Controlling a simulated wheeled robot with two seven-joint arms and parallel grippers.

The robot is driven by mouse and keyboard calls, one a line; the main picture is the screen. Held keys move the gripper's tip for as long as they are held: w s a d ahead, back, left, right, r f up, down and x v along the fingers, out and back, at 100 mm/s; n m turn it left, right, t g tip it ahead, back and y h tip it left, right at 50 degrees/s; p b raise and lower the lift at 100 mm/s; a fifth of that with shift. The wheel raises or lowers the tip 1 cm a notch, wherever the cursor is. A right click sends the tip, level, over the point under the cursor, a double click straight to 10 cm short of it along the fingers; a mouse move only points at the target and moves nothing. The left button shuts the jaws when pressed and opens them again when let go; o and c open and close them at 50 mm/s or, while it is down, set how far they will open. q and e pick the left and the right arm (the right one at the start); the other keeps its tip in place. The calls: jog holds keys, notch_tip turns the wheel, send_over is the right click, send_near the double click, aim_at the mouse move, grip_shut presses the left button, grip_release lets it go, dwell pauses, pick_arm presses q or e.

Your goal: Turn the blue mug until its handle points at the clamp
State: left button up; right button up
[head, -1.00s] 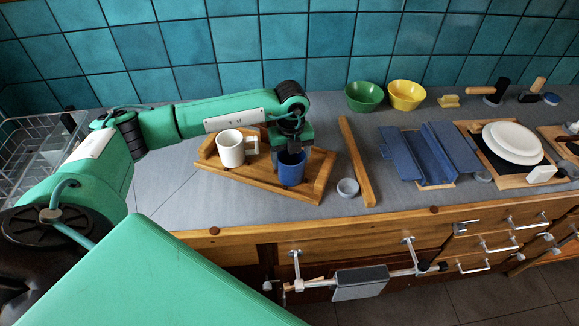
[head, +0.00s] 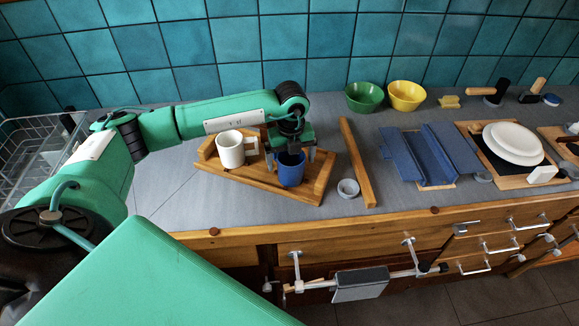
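The blue mug (head: 291,175) stands upright on the right part of a wooden tray (head: 240,180) on the counter. My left gripper (head: 290,159) is above it, pointing down, with its fingers spread to either side of the mug. They look apart from its wall. The gripper hides part of the mug's rim, and I cannot make out the mug's handle. I cannot pick out the clamp with certainty. A metal bar with a grey block (head: 360,283) is at the drawer front. My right gripper is not in view.
A white mug (head: 231,150) stands on the tray, left of the blue mug. A small grey cup (head: 348,188) and a wooden bar (head: 357,163) lie to the right. Green (head: 364,97) and yellow (head: 406,95) bowls stand behind. A blue rack (head: 430,155) is farther right.

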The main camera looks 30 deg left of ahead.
pick_arm(q)
jog(key=shift+r, duration=0.3)
notch_tip(320, 180, up, 13)
jog(key=b, duration=0.4)
jog(key=shift+r, duration=0.15)
